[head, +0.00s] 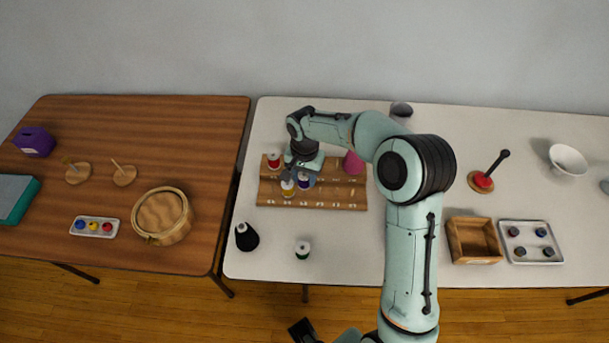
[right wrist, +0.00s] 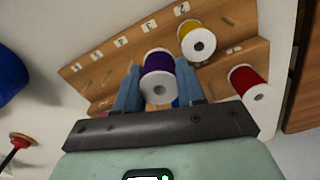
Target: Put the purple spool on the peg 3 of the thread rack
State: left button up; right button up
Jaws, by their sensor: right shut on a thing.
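The purple spool (right wrist: 158,78) is between the blue fingers of my right gripper (right wrist: 158,92), which is shut on it. In the head view the purple spool (head: 304,184) shows at the wooden thread rack (head: 330,203), beside the yellow spool (head: 288,188). I cannot tell whether it is around a peg or above one, as its lower end is hidden. The yellow spool (right wrist: 197,42) stands on the labelled row, and the red spool (head: 273,160) is at the rack's back left. A dark part at the bottom edge may be my left gripper (head: 303,331); its fingers are not visible.
A wooden box (head: 473,240) and a tray (head: 530,258) are farther right. Bare pegs are right of the purple spool.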

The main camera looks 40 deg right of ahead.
jog(key=shift+f, duration=0.2)
jog(key=shift+f, duration=0.15)
jog(key=o, duration=1.1)
notch_tip(320, 180, up, 14)
jog(key=p, duration=0.1)
jog(key=shift+f, duration=0.25)
